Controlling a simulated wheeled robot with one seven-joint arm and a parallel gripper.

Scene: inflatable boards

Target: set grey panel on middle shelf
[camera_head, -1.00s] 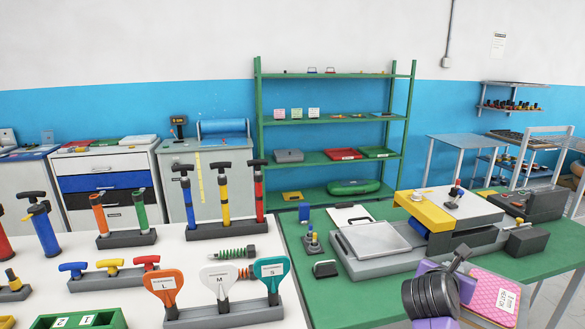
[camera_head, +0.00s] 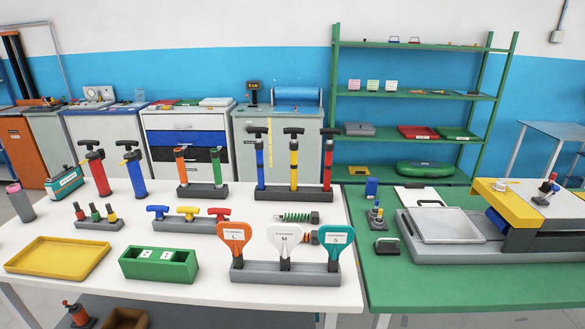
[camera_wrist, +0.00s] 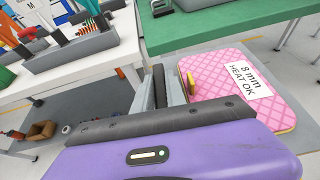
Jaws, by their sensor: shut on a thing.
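My gripper (camera_wrist: 172,90) shows only in the wrist view, with its purple body in front. Its jaws are shut on the edge of a pink quilted panel (camera_wrist: 222,92), by a small yellow tab. The panel's white label reads "8 mm HEAT OK". The panel I hold is pink, not grey. A flat light grey plate (camera_head: 450,224) lies on the grey press bed on the green table. The green shelf rack (camera_head: 424,94) stands at the back wall. Its middle levels bear small cards, a grey case (camera_head: 360,129) and red and green trays.
The white table (camera_head: 215,292) holds pumps, paddles in a stand, a yellow tray and a green box. The green table (camera_head: 480,283) adjoins it on the right, with the yellow-framed press (camera_head: 510,195). Cabinets line the back wall at left.

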